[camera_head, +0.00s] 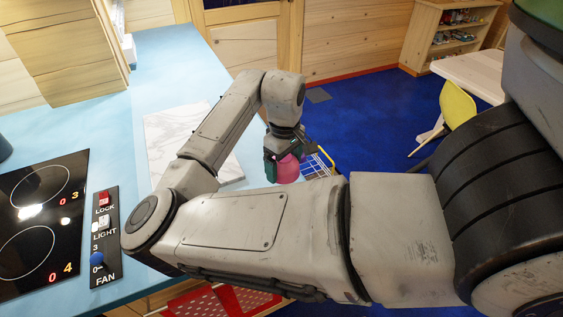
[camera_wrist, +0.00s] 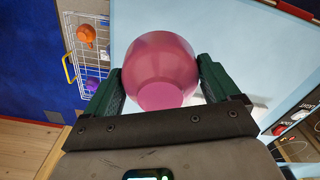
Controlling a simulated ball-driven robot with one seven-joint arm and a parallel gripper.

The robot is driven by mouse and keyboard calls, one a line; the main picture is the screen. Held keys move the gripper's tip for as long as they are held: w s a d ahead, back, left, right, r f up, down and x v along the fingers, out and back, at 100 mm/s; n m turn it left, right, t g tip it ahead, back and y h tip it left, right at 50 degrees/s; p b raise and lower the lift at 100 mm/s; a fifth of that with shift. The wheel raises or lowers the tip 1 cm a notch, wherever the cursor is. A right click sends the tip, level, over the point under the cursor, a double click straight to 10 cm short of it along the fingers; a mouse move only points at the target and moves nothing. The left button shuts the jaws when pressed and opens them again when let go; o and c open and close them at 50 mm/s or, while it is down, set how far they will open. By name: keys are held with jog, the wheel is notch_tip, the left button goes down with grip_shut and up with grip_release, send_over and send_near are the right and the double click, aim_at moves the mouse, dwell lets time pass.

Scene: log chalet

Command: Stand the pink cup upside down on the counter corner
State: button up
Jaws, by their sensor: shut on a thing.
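The pink cup (camera_head: 286,170) hangs below my gripper (camera_head: 284,150) in the head view, over or beside the counter's right edge; its exact height is unclear. In the wrist view my gripper (camera_wrist: 162,88) is shut on the pink cup (camera_wrist: 162,60), with one green finger on each side. A smaller flat round face of the cup points toward the wrist camera, and its wider part is farther away. The opening is not visible. The light blue counter (camera_head: 165,62) runs along the left; my arm hides part of its right edge.
A white marbled board (camera_head: 180,135) lies on the counter. A wire basket (camera_head: 318,163) is just right of the cup; it also shows in the wrist view (camera_wrist: 88,50) with orange and purple things. A black cooktop (camera_head: 40,215) and switch panel (camera_head: 104,235) are at left.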

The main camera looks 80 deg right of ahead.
jog(key=shift+s+f+b, duration=0.1)
jog(key=shift+f+b, duration=2.85)
jog(key=shift+f, duration=0.15)
jog(key=shift+f+b, duration=0.6)
jog(key=shift+f, duration=1.35)
jog(key=o, duration=0.9)
jog(key=shift+c, duration=0.2)
notch_tip(320, 180, up, 11)
jog(key=shift+f, duration=0.1)
